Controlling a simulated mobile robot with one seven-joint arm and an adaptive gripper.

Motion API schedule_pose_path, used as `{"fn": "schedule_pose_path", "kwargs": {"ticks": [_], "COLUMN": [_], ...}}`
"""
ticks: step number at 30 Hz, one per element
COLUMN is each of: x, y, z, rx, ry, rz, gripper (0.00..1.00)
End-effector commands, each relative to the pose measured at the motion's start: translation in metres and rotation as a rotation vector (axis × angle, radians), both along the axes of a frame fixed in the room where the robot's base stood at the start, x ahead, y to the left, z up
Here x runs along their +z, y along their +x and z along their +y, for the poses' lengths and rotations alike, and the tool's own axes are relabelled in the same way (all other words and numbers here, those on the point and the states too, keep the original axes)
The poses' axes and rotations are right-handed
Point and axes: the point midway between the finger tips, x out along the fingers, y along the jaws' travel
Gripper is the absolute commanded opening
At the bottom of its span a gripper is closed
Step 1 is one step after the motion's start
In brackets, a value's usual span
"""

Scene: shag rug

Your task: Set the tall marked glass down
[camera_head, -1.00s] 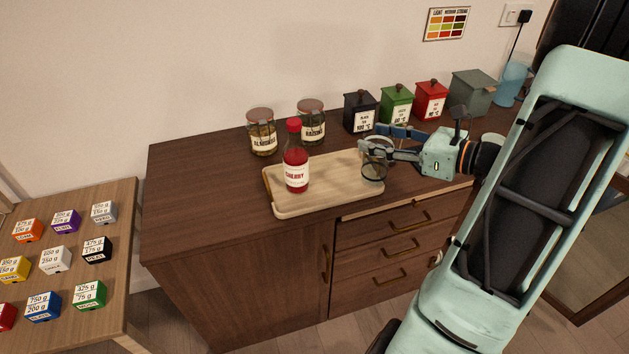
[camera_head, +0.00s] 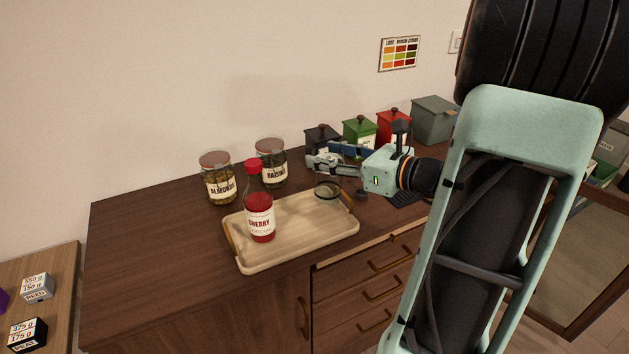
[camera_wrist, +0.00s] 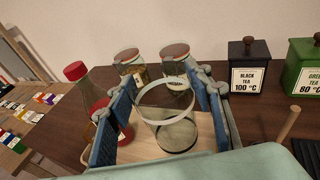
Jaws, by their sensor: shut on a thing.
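The clear glass (camera_head: 327,190) is over the back right part of the wooden tray (camera_head: 285,250) in the head view. My gripper (camera_head: 322,160) reaches in from the right and is shut on it. In the wrist view the glass (camera_wrist: 170,130) stands upright between the two blue finger pads (camera_wrist: 165,100), with pale tray wood behind and below it. I cannot tell whether its base touches the tray, and I can make out no marking on it. A red-capped cherry cordial bottle (camera_head: 261,215) stands on the tray, left of the glass.
An almonds jar (camera_head: 218,180) and a raisins jar (camera_head: 271,165) stand behind the tray. Black (camera_head: 322,140), green (camera_head: 359,134) and red (camera_head: 394,127) tea tins and a grey box (camera_head: 435,118) line the back right. The dresser top (camera_head: 150,240) is clear at left.

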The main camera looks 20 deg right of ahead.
Motion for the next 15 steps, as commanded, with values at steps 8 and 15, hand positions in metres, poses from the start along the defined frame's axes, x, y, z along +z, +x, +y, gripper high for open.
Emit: {"fn": "schedule_pose_path", "kwargs": {"ticks": [8, 15], "x": [-0.026, -0.059], "y": [0.016, 0.021], "z": [0.015, 0.02], "rx": [0.0, -0.001], "ry": [0.0, 0.002], "rz": [-0.002, 0.0], "gripper": [0.0, 0.0]}}
